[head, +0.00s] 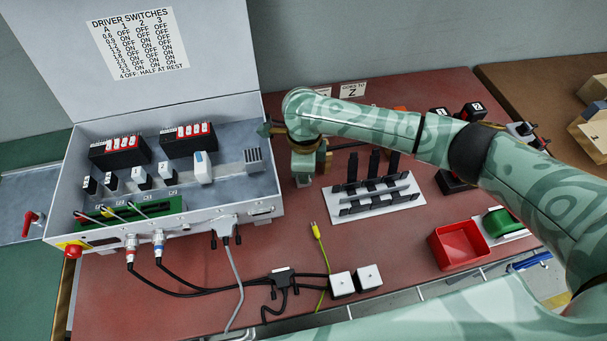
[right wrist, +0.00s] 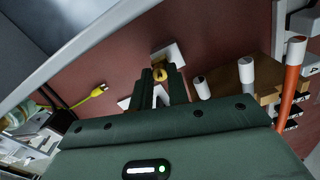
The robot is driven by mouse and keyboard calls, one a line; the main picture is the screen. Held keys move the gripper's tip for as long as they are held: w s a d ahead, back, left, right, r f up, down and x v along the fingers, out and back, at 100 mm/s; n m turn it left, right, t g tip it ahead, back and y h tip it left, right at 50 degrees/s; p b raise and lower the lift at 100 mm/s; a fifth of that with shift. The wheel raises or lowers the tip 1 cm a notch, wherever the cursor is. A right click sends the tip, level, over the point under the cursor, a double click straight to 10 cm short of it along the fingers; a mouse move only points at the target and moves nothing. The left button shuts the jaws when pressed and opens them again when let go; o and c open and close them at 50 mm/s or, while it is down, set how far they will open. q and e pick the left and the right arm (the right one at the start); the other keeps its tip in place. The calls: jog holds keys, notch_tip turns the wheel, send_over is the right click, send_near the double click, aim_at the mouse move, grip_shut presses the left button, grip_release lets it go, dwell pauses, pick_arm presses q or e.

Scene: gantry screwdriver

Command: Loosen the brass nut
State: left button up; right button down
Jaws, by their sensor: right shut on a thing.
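The brass nut (right wrist: 160,74) shows in the right wrist view as a small gold piece between the tips of my right gripper (right wrist: 162,86). The dark green fingers are shut on it. A white plate (right wrist: 170,53) lies behind the nut. In the head view my right arm reaches across from the right, and its wrist is beside the right wall of the open grey cabinet (head: 268,190). The fingertips and the nut are hidden there by my own wrist. My left gripper is in neither view.
A yellow-green cable (head: 319,246) lies on the red table, with its yellow lug (right wrist: 99,91) near my gripper. A black rack (head: 373,190), a red bin (head: 458,246) and white blocks (head: 368,277) stand nearby. Black cables run along the front.

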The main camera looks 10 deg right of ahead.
jog(key=c, duration=1.6)
grip_release()
